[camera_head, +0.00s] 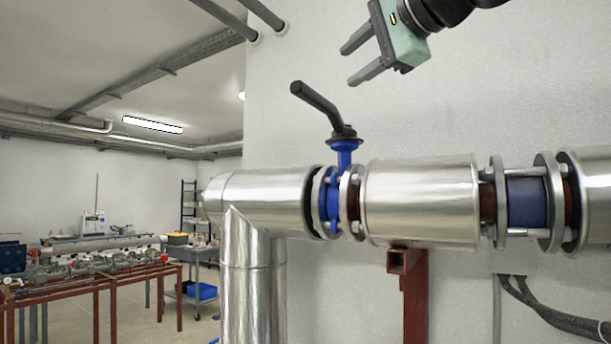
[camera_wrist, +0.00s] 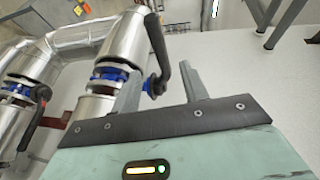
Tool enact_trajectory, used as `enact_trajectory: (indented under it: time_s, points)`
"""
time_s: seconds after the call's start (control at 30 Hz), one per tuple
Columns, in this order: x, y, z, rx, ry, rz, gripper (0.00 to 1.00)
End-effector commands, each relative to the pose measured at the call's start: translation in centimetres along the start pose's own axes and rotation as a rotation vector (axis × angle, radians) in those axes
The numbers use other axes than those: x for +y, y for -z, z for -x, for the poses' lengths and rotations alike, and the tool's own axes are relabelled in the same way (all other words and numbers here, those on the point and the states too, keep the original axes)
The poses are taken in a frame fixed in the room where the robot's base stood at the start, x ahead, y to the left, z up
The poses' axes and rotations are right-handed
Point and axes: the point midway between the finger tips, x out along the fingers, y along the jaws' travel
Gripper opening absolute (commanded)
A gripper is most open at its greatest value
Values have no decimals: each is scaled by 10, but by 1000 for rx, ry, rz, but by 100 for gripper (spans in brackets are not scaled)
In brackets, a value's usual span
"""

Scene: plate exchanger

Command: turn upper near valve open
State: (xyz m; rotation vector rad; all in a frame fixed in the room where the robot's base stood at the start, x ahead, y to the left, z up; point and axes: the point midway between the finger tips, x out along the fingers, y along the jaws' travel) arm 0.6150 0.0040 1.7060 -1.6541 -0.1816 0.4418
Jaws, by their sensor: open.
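The upper valve has a blue body (camera_head: 333,192) set between flanges in the silver pipe. Its black lever handle (camera_head: 318,108) rises from the stem and slants up to the left. My gripper (camera_head: 346,64) is open and empty, above and to the right of the handle, with its fingers pointing left and a clear gap to it. In the wrist view, the black handle (camera_wrist: 160,48) shows beyond and between my open fingers (camera_wrist: 161,82). The valve's blue body (camera_wrist: 108,76) is partly hidden behind the left finger there.
A second valve with a red-and-black handle (camera_wrist: 37,118) shows at the left of the wrist view. Silver pipe (camera_head: 420,200) runs right along the pale wall, over a red support (camera_head: 414,300). Free room lies above the pipe. A red-framed bench (camera_head: 95,290) stands far left.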

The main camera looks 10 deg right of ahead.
Motion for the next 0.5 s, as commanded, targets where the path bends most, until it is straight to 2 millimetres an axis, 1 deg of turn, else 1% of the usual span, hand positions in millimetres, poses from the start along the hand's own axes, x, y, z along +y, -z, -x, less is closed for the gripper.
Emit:
enact_trajectory:
  time_s: [0.03,0.1,0.17,0.37,0.5]
  points:
    - [5,0,6,2,4,1,44]
    - [5,0,15,2,3,1,44]
    - [4,-4,7,-11,-27,20,44]
    - [22,-16,-15,-49,-102,96,44]
    - [40,-27,-30,-83,-162,161,44]
